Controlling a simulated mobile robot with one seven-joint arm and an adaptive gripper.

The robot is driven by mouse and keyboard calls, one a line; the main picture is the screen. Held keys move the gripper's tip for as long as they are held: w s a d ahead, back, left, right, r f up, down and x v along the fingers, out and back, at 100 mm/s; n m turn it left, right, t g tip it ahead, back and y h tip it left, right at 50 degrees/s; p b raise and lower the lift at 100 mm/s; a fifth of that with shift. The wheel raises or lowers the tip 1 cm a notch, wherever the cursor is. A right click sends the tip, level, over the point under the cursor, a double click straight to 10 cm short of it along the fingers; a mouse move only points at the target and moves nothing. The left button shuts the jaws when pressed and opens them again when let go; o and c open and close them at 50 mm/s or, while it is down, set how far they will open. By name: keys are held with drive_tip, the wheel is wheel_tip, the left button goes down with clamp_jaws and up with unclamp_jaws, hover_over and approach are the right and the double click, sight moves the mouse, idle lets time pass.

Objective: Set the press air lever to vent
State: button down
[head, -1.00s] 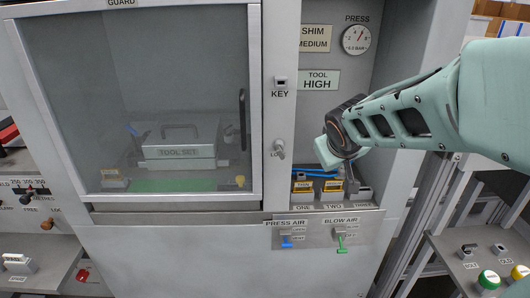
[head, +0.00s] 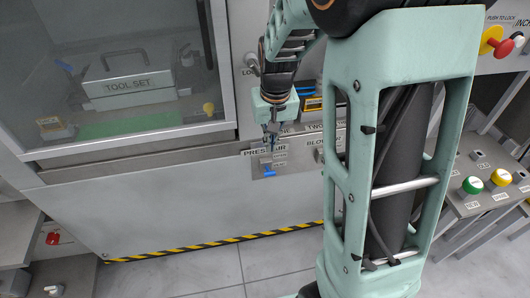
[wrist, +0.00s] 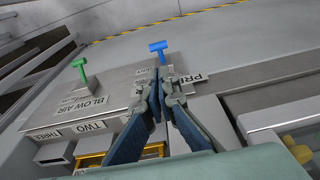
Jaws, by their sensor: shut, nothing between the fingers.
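The press air lever is a small blue T-shaped handle (head: 269,172) on the grey lever panel below the press cabinet. Its handle sits at the low end of its mount, beside two small labels too small to read. In the wrist view the blue lever (wrist: 158,47) stands just beyond my fingertips. My gripper (head: 271,142) points down just above the lever, over the PRESS AIR label, which it partly covers. The fingers (wrist: 165,82) are shut and empty. A small gap seems to lie between the fingertips and the lever; contact cannot be told for certain.
The green blow air lever (wrist: 80,66) stands beside the blue one, hidden by my arm in the head view. Numbered slots with yellow-labelled blocks (wrist: 150,152) lie close to my fingers. The glass guard (head: 120,70) is at left. The floor in front is clear.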

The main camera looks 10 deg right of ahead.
sight(269, 171)
drive_tip(key=f, duration=0.3)
drive_tip(key=w+f+b, duration=0.1)
drive_tip(key=f, duration=0.2)
drive_tip(key=f+b, duration=0.1)
drive_tip(key=f, duration=0.3)
drive_tip(key=shift+w, duration=0.15)
drive_tip(key=shift+f+b, duration=0.15)
drive_tip(key=shift+b, duration=0.35)
drive_tip(key=shift+s+t, duration=0.2)
drive_tip(key=shift+t, duration=0.1)
